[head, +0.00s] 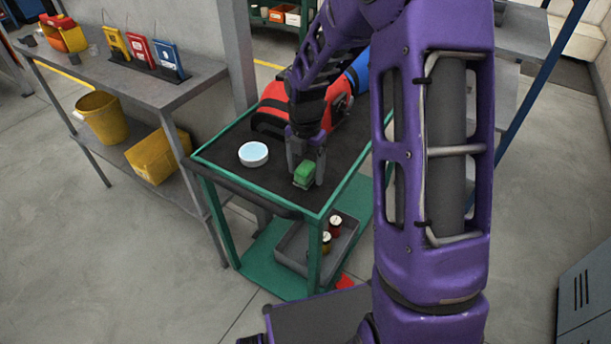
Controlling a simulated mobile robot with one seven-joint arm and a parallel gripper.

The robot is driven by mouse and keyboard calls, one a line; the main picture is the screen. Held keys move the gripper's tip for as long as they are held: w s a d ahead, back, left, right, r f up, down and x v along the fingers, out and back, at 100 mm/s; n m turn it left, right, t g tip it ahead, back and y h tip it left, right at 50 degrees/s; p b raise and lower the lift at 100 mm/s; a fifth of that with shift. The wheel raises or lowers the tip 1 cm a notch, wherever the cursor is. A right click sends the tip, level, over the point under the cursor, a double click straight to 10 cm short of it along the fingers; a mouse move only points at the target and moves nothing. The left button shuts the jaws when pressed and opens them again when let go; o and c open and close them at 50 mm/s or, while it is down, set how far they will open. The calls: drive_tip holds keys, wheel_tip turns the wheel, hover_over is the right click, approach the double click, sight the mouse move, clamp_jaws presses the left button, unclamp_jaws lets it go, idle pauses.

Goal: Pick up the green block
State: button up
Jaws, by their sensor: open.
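The green block (304,173) is a small block on the dark top of the green-framed cart (225,150), near its front right corner. My gripper (306,172) points down at the block, its grey fingers open. One finger shows to the left and behind the block and the other to its right, so the block appears between them. I cannot tell whether either finger touches it. Part of the block's upper edge is covered by the gripper.
A white bowl (253,154) with pale blue contents stands left of the block. A red object (272,107) lies behind my gripper. A grey tray (291,247) with small jars sits on the cart's lower shelf. A grey workbench (170,88) stands at left.

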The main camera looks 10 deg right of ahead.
sight(305, 167)
drive_tip(key=shift+r, duration=0.1)
clamp_jaws()
drive_tip(key=shift+r, duration=0.1)
idle(0.3)
wheel_tip(305, 167, up, 10)
drive_tip(key=shift+f+p, duration=0.1)
drive_tip(key=shift+p, duration=1)
drive_tip(key=c, duration=0.8)
unclamp_jaws()
drive_tip(key=c, duration=0.5)
clamp_jaws()
